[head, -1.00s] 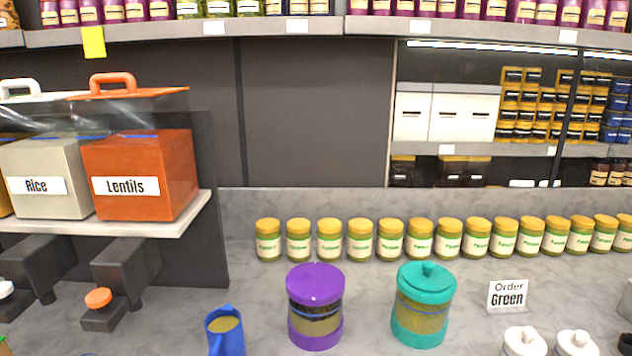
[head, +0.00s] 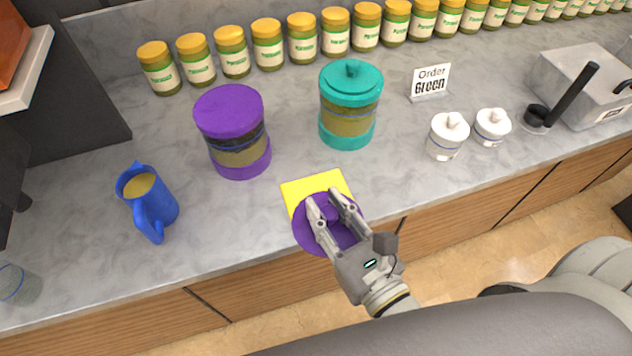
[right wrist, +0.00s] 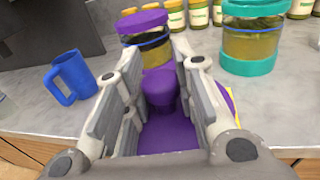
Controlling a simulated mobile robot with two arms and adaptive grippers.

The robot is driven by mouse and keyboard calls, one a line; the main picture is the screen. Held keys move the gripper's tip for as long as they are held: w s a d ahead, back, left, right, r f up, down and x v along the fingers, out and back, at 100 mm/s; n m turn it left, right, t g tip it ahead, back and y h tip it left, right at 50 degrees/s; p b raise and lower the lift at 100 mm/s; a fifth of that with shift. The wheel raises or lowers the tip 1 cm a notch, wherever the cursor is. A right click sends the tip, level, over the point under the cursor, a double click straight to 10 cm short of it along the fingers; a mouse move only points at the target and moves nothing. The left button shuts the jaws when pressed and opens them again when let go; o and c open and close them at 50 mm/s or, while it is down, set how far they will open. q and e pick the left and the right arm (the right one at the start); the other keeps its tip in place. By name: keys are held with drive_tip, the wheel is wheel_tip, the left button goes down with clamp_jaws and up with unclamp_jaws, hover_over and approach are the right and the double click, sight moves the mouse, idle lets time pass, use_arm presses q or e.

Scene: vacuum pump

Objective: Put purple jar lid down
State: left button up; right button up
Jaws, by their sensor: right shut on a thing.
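The purple jar lid (head: 312,240) is in my right gripper (head: 329,200), whose fingers are shut on its knob (right wrist: 161,90). In the head view the lid overlaps the front part of a yellow square (head: 307,184) near the counter's front edge. I cannot tell whether the lid touches the square or hangs above it. The purple jar (head: 234,130) stands upright on the counter, left of and behind the lid, and shows at the top of the right wrist view (right wrist: 146,38). My left gripper is not in view.
A teal jar (head: 350,105) stands behind the yellow square. A blue pitcher (head: 150,205) is at the left, and white pots (head: 447,138) are at the right. A row of yellow-lidded jars (head: 268,45) lines the back. The counter (head: 245,215) left of the lid is clear.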

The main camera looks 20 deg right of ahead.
drive_tip(key=shift+w+d+f+b, duration=0.15)
drive_tip(key=shift+w+f+b, duration=0.25)
drive_tip(key=shift+w, duration=0.15)
drive_tip(key=shift+w+d+p, duration=0.15)
drive_tip(key=shift+w+p, duration=0.5)
drive_tip(key=shift+w, duration=0.1)
drive_tip(key=w+f, duration=0.2)
drive_tip(key=w, duration=0.1)
drive_tip(key=w+d+f, duration=0.1)
drive_tip(key=w+f, duration=0.4)
drive_tip(key=shift+w+d+f, duration=0.2)
drive_tip(key=shift+w+d, duration=0.15)
drive_tip(key=shift+w, duration=0.05)
drive_tip(key=shift+w+f, duration=0.2)
drive_tip(key=shift+w+d+f, duration=0.1)
drive_tip(key=shift+w+f, duration=0.1)
drive_tip(key=shift+f, duration=0.1)
drive_tip(key=f+b, duration=0.2)
drive_tip(key=f, duration=0.1)
drive_tip(key=shift+w, duration=0.2)
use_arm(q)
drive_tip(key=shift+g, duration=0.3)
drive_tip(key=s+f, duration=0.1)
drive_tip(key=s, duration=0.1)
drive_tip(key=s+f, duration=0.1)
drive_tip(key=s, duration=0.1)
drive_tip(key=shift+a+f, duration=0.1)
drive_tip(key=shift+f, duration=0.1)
use_arm(e)
drive_tip(key=shift+f, duration=0.2)
